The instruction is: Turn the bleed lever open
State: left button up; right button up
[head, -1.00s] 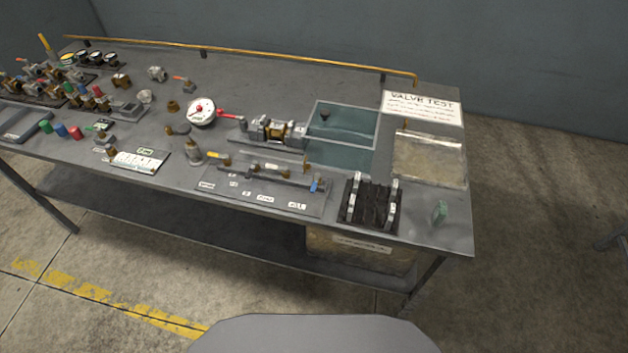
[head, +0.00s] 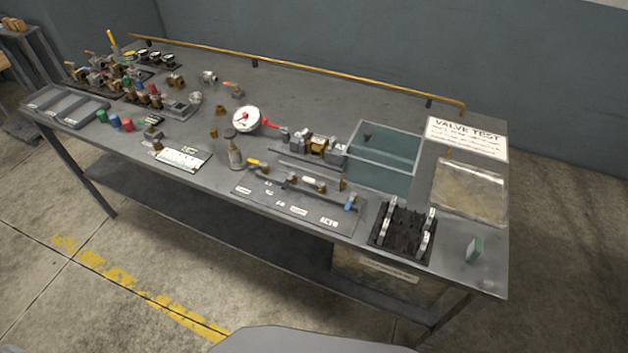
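A small valve manifold (head: 310,184) lies along a labelled grey plate (head: 285,208) near the front edge of the bench. A yellow lever (head: 257,163) is at its left end and a blue lever (head: 350,203) at its right end. A red lever (head: 270,126) sits beside the white round gauge (head: 246,120). The labels are too small to read, so I cannot tell which lever is the bleed lever or how it is set. Neither of my grippers is in the head view.
A clear water tank (head: 383,158) stands behind the manifold. To the right are a black rack (head: 402,232), a clear tray (head: 468,188), a VALVE TEST sign (head: 466,138) and a small green block (head: 475,250). Several valves crowd the far left. Floor in front is clear.

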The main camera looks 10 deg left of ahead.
aim_at(321, 184)
jog(key=u, duration=0.05)
jog(key=k, duration=0.5)
jog(key=z, duration=0.85)
jog(key=i, duration=0.8)
jog(key=u, duration=0.3)
